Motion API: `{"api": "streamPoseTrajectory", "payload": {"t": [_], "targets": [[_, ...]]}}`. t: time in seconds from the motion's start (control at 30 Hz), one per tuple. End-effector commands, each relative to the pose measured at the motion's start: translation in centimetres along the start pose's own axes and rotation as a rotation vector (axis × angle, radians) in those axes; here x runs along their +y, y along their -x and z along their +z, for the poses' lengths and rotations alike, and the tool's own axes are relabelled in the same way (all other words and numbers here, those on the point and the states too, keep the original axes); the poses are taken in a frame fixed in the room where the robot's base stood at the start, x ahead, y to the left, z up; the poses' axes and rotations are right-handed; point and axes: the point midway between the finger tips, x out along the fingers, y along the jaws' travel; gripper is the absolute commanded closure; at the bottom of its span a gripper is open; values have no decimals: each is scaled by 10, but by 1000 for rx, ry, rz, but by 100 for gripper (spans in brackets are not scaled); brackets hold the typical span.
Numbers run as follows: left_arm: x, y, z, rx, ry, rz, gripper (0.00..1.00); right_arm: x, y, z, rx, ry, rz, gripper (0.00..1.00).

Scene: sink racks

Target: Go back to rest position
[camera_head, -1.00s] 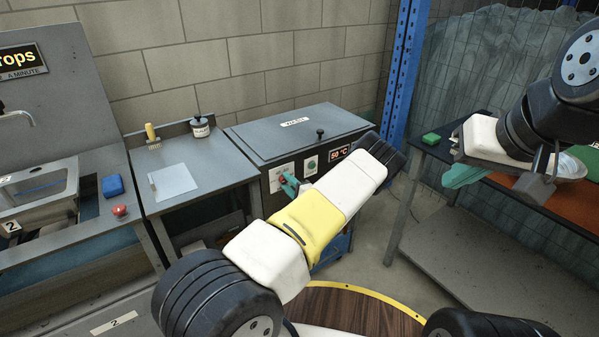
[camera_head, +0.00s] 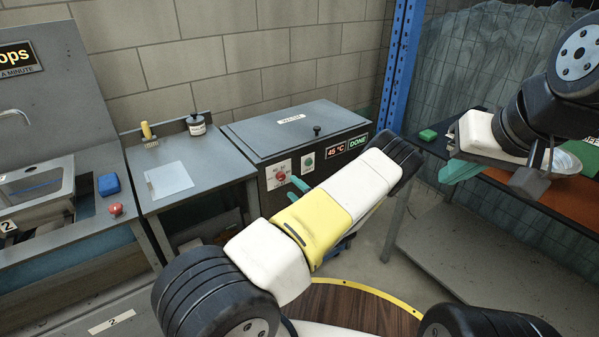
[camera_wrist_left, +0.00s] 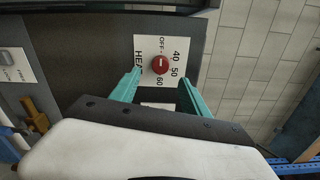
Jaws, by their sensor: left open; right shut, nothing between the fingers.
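My left gripper (camera_head: 298,184) is open in front of the heater cabinet (camera_head: 262,186), just right of its red knob (camera_head: 282,178). In the left wrist view, the teal fingers (camera_wrist_left: 161,92) stand apart with nothing between them. The red knob (camera_wrist_left: 160,64) lies beyond their tips on a white dial plate marked OFF, 40, 50 and 60. My left arm stretches across the middle of the head view. My right gripper (camera_head: 460,172) is shut and empty at the right, near the side table; part of it is hidden by its wrist.
The cabinet display (camera_head: 336,152) reads 45 °C, with a DONE sign (camera_head: 358,143) beside it. A sink (camera_head: 35,192), blue sponge (camera_head: 108,184) and red button (camera_head: 116,210) are at left. A blue post (camera_head: 400,75) stands behind. A green block (camera_head: 428,135) sits on the side table (camera_head: 437,147).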

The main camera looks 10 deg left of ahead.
Motion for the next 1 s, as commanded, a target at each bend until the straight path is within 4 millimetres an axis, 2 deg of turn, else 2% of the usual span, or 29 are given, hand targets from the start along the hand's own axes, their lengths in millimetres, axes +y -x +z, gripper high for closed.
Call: {"api": "streamPoseTrajectory", "payload": {"t": [0.2, 0.47, 0.57, 0.67, 0.8, 1.0], "targets": [[0, 14, 0, -1, 1, 0, 46, 0, 0, 0, 0, 0, 0, 100], [-1, 13, 1, -3, 2, 1, 46, 0, 0, 0, 0, 0, 0, 100], [-9, 10, 8, -37, 13, 18, 46, 0, 0, 0, 0, 0, 0, 100], [-30, 5, 26, -124, 42, 68, 46, 0, 0, 0, 0, 0, 0, 100], [-67, 3, 70, -301, 103, 206, 46, 0, 0, 0, 0, 0, 0, 100], [-110, 21, 131, -498, 206, 463, 46, 0, 0, 0, 0, 0, 0, 100]]}}
